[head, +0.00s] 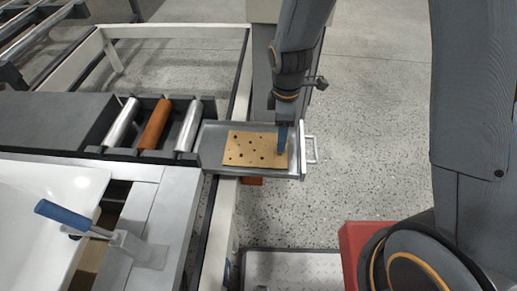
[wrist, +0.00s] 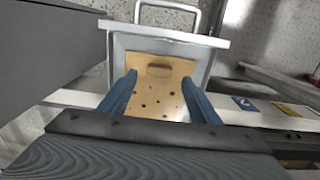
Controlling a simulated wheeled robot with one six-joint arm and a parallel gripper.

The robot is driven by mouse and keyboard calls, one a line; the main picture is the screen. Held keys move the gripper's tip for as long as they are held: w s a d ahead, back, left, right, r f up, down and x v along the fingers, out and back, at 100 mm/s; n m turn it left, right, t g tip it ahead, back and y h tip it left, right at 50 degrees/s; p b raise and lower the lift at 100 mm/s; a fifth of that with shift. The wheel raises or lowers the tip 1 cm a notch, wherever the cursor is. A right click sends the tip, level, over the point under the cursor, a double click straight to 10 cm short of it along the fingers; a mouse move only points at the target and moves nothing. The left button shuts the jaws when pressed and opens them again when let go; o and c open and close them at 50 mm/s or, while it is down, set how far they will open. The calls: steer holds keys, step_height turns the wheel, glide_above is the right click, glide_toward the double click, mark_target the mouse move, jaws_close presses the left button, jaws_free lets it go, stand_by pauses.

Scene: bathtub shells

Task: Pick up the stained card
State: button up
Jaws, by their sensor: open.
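The stained card (head: 250,150) is a tan, flat piece with several dark spots. It lies in a shallow grey tray (head: 213,136) with a white handle at its right end. In the wrist view the card (wrist: 158,97) lies between the two blue fingers of my gripper (wrist: 159,82), with a darker slot-like mark near its far edge. My gripper (head: 283,150) points down over the card's right end in the head view. It is open. I cannot tell whether the fingertips touch the card.
Left of the tray, a rack holds silver and orange rollers (head: 155,124). A blue-handled scraper-like tool (head: 90,228) rests by a white tub shell (head: 40,200). A white frame rail (head: 236,95) runs beneath the tray. Speckled floor (head: 370,130) is clear to the right.

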steer(key=f, duration=0.3)
steer(key=f+b, duration=0.1)
steer(key=shift+d+f, duration=0.25)
steer(key=shift+f, duration=0.1)
steer(key=shift+c, duration=0.4)
steer(key=c, duration=1.1)
steer(key=shift+r, duration=0.15)
